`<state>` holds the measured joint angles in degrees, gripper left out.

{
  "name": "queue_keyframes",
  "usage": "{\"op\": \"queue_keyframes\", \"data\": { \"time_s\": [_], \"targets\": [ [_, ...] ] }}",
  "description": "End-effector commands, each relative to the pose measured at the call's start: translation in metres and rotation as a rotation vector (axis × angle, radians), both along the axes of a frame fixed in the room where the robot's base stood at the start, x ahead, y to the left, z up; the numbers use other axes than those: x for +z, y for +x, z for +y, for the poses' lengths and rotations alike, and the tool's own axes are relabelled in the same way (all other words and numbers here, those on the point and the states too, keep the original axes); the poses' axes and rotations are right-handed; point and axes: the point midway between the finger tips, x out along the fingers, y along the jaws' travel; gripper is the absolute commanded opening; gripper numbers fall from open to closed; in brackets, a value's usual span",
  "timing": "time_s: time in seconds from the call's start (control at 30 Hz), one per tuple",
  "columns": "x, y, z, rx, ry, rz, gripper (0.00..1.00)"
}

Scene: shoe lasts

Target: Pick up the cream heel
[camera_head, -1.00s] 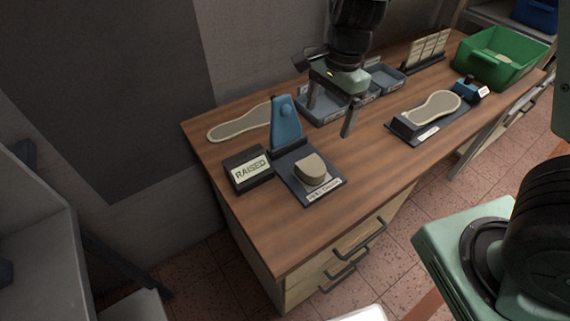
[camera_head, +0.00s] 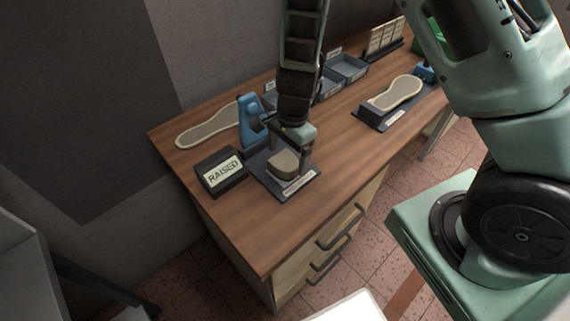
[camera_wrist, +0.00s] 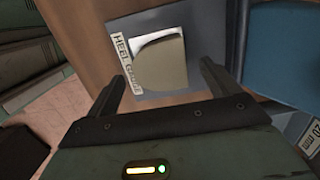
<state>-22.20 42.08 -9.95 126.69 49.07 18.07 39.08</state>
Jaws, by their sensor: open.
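The cream heel (camera_head: 283,164) sits on a dark heel gauge plate (camera_head: 297,193) near the desk's front left. In the wrist view the heel (camera_wrist: 160,64) lies beyond the fingertips, roughly centred between them, on the grey plate with its "HEEL GAUGE" label. My gripper (camera_head: 290,158) is above and just behind the heel in the head view, partly overlapping it. In the wrist view my gripper (camera_wrist: 165,82) is open and empty, one finger to each side of the heel. I cannot tell whether a finger touches it.
A blue upright piece (camera_head: 251,122) stands close behind the plate, near my gripper. A sole (camera_head: 208,126) lies behind; another sole (camera_head: 398,92) rests on a dark stand to the right. Bare wood (camera_head: 345,150) separates them.

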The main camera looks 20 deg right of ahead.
Motion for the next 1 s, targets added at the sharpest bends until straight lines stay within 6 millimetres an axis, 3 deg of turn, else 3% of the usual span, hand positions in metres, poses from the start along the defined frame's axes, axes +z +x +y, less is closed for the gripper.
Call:
{"op": "queue_keyframes", "data": {
  "time_s": [0.2, 0.47, 0.5, 0.67, 0.7, 0.77, 1.0],
  "targets": [
    [-0.028, -0.002, 0.004, -0.001, 0.0, 0.001, 0.88],
    [-0.032, -0.002, 0.005, 0.0, 0.0, 0.0, 0.88],
    [-0.032, -0.002, 0.005, 0.0, 0.0, 0.0, 0.85],
    [-0.032, -0.002, 0.005, 0.0, 0.0, 0.0, 0.4],
    [-0.032, -0.002, 0.005, 0.0, 0.0, 0.0, 0.37],
    [-0.032, -0.002, 0.005, 0.0, 0.0, -0.001, 0.33],
    [-0.028, -0.002, 0.005, 0.001, 0.001, -0.002, 0.33]
  ]
}}
